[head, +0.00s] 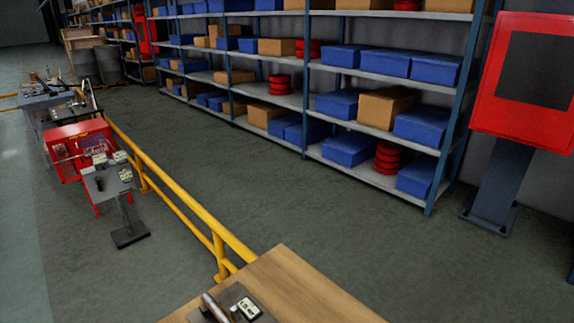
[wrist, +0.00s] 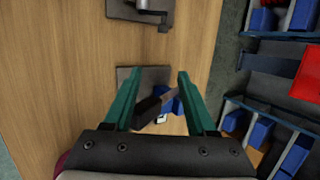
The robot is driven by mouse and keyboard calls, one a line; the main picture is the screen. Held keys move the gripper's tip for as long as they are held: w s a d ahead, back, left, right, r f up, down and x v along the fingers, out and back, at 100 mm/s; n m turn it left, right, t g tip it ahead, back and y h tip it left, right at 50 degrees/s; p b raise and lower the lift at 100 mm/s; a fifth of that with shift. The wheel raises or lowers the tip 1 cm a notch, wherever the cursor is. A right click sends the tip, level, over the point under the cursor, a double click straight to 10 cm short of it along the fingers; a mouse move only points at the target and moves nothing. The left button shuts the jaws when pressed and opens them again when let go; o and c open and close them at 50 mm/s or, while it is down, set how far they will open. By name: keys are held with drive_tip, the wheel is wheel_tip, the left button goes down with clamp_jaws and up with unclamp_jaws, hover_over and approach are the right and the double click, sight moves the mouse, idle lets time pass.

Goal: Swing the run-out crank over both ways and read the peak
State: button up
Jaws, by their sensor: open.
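My gripper (wrist: 158,74) shows in the wrist view with two green fingers spread apart over a wooden bench (wrist: 75,60). A dark plate (wrist: 140,72) lies between and beyond the fingertips. On or above it are a long black part (wrist: 152,108), a blue block (wrist: 172,103) and a small white readout (wrist: 161,119), partly hidden by my gripper. At the top, a second dark plate (wrist: 118,8) carries a metal cylinder and a dark crank-like arm (wrist: 163,24). In the head view, a plate with a metal shaft (head: 216,307) and white readout (head: 248,308) is cut off at the bottom.
The bench top (head: 310,285) is otherwise bare where seen. A yellow rail (head: 180,190) runs behind it. Shelving (head: 385,75) with blue and tan boxes and a red panel (head: 525,80) stand beyond. A small stand (head: 120,190) and red cabinet (head: 78,150) are at left.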

drive_tip(key=a+f+n+t+h, duration=0.3)
drive_tip(key=a+f+t, duration=0.2)
drive_tip(key=f+t, duration=0.35)
drive_tip(key=shift+g, duration=0.35)
drive_tip(key=x, duration=1)
drive_tip(key=d+x, duration=0.1)
drive_tip(key=x, duration=0.4)
drive_tip(key=shift+s+f, duration=0.15)
drive_tip(key=shift+s, duration=0.1)
clamp_jaws()
